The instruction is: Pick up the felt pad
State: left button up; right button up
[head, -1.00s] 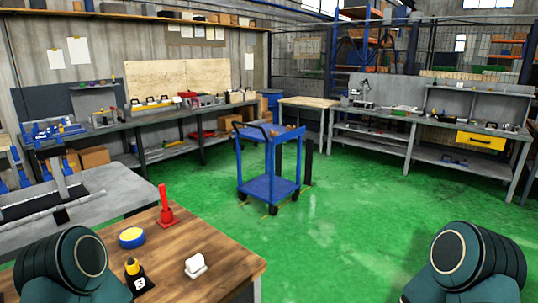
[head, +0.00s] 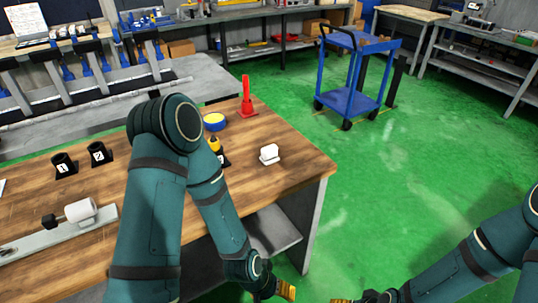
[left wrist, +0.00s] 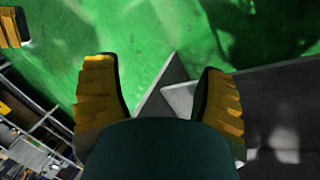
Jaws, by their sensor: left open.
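No object is plainly recognisable as the felt pad. My left gripper (head: 285,291) hangs below bench height in front of the bench, apart from both. The left wrist view shows its yellow fingers (left wrist: 157,95) spread and empty, over green floor and a grey bench part. My right gripper (head: 345,300) is at the bottom edge of the head view, mostly cut off.
A red upright tool (head: 247,98) stands behind the disc. A yellow-topped bottle (head: 216,147) is partly hidden by my left arm. Black numbered holders (head: 98,154) and a white roller (head: 80,211) are at left. A blue cart (head: 352,85) stands beyond clear green floor.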

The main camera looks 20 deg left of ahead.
aim_at(269, 156)
jog(key=u, duration=2.15)
jog(key=z, duration=1.55)
jog(key=l+u, duration=0.15)
jog(key=u, duration=0.35)
jog(key=i+l+u, duration=0.1)
jog(key=u, duration=0.4)
jog(key=l+u, duration=0.2)
jog(key=u, duration=0.3)
jog(key=l+u, duration=0.25)
jog(key=l, duration=0.25)
jog(key=k+l+u, duration=0.15)
jog(key=l+u, duration=0.15)
jog(key=l, duration=0.15)
